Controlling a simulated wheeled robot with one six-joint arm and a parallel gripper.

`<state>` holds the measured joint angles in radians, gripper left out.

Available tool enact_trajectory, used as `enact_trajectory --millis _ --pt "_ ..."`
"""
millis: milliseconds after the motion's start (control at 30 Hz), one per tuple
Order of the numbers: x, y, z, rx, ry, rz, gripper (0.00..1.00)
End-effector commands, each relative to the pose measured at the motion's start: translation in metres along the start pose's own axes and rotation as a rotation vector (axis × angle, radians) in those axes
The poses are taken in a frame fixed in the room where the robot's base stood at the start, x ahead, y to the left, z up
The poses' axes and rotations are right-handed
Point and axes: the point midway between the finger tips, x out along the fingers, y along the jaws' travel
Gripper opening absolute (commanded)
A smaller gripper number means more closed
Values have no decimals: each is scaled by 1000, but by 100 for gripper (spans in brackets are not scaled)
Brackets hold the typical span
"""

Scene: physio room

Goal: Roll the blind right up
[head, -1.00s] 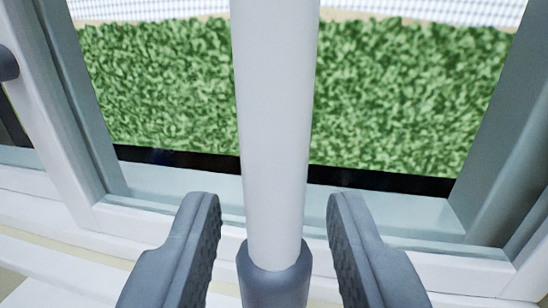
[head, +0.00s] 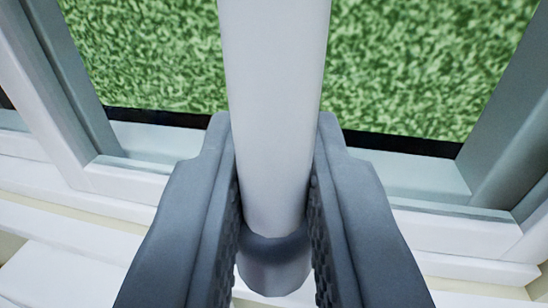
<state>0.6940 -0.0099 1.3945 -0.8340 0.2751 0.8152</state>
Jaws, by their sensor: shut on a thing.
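A white upright rod (head: 272,110) with a grey sleeve (head: 272,268) at its lower end runs down the middle of the head view. My gripper (head: 274,135) is shut on this rod, one grey finger on each side, just above and around the sleeve. The rod's top is out of view. The blind itself does not show in the head view, so how far it is rolled cannot be told.
Behind the rod is a window frame (head: 125,182) with a white sill (head: 75,228) below it. A green hedge (head: 430,60) shows through the glass. Pale frame uprights stand to the left and right of the rod.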

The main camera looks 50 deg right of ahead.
Motion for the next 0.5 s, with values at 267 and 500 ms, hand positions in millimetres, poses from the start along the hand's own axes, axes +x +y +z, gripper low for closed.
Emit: enact_trajectory --millis 267,500 --pt "0 0 -30 2 4 -1 0" --pt "0 0 -85 3 6 -1 0"
